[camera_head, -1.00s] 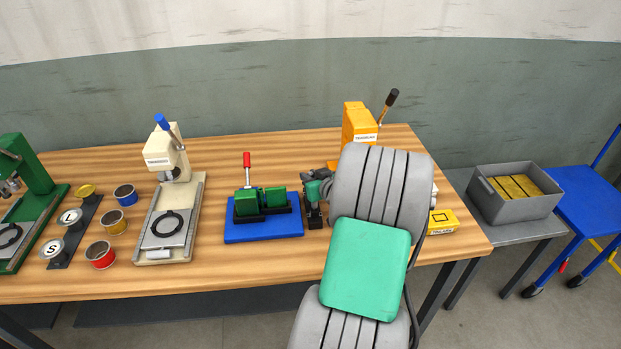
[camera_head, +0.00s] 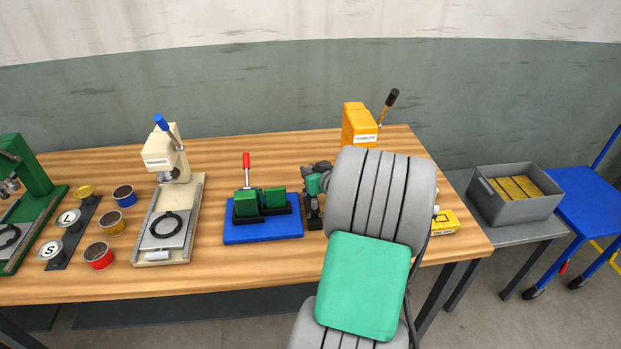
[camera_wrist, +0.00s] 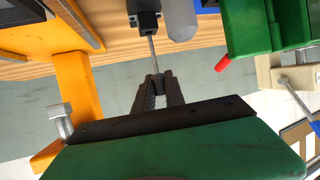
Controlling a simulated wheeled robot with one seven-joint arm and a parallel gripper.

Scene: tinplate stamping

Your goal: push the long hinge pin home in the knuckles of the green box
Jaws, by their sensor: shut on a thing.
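The green box (camera_head: 274,202) sits in a black cradle on a blue base plate (camera_head: 262,232) at the middle of the bench. Its green side also shows at the upper right of the wrist view (camera_wrist: 246,25). My gripper (camera_wrist: 158,84) is shut on the thin grey hinge pin (camera_wrist: 153,50). The pin runs from my fingertips to a small black block (camera_wrist: 143,20); I cannot tell whether its far end is inside the block. The pin is apart from the green box. In the head view the pin is too small to make out, and the knuckles are not clear.
A red-handled lever (camera_head: 246,160) stands behind the green box. A cream press (camera_head: 165,155) stands to the left and an orange press (camera_head: 360,125) at the back right. A yellow carton (camera_head: 443,222) lies right of my arm. Bare wood lies left of the blue plate.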

